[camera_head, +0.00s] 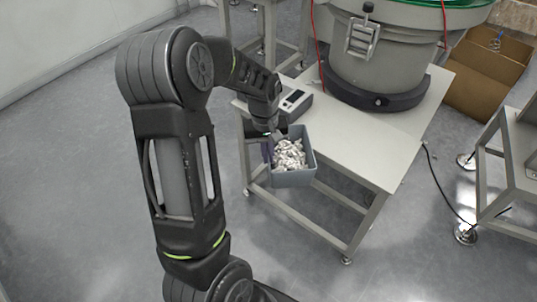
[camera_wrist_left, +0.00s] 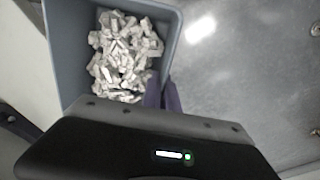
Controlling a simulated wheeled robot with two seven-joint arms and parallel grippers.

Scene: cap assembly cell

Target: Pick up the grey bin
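The grey bin (camera_head: 293,180) is an open box with many small white parts in it. It is at the near left edge of the table in the head view, its front overlapping the table's edge and legs. My left gripper (camera_head: 268,148) is at the bin's left side. In the left wrist view the bin (camera_wrist_left: 68,50) fills the upper left, and my left gripper's purple fingers (camera_wrist_left: 162,96) are close together at its rim, with the wall between them. The fingertips are partly hidden by the gripper body. I cannot tell whether the bin's base touches anything. My right gripper is not in view.
The light table (camera_head: 375,140) carries a small grey device (camera_head: 296,101) and a large round feeder (camera_head: 385,60) behind the bin. Cardboard boxes (camera_head: 487,85) stand at the back right. Another metal frame (camera_head: 510,160) is at the right. The floor at front and left is clear.

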